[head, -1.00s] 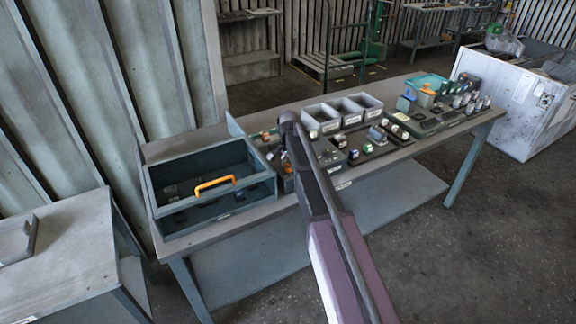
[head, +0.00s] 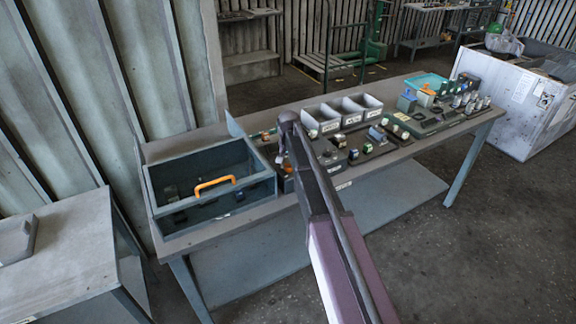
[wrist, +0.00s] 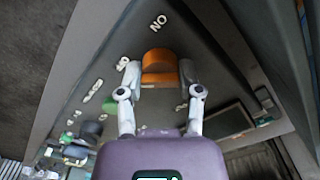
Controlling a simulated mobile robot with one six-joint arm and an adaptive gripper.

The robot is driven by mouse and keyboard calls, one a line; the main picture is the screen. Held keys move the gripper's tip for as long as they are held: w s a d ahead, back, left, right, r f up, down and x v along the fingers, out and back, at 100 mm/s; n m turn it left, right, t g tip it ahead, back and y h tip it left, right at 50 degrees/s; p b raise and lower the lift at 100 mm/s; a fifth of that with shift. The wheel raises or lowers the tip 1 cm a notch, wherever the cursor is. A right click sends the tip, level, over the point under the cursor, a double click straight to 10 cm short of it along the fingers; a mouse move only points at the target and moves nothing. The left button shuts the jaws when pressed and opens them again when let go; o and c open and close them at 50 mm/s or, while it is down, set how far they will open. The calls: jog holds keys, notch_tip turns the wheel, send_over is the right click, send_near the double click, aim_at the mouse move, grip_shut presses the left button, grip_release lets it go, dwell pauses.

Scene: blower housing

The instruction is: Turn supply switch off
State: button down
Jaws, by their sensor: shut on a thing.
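The supply switch appears to be the orange knob (wrist: 160,60) on a dark grey panel (wrist: 160,25) in the wrist view. White lettering that looks like "ON", upside down, is beside it. My gripper (wrist: 159,76) has one finger on each side of the knob and is shut on it. The knob's lower part is partly hidden between the fingers.
A blue-grey box (head: 250,190) with an orange handle (head: 214,184) stands at the bench's left. Grey bins (head: 342,112) and several small parts lie right of my arm. A dark rectangle (wrist: 229,119) is on the panel. A white cabinet (head: 520,100) stands far right.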

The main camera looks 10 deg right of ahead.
jog(key=shift+c, duration=1.3)
grip_release()
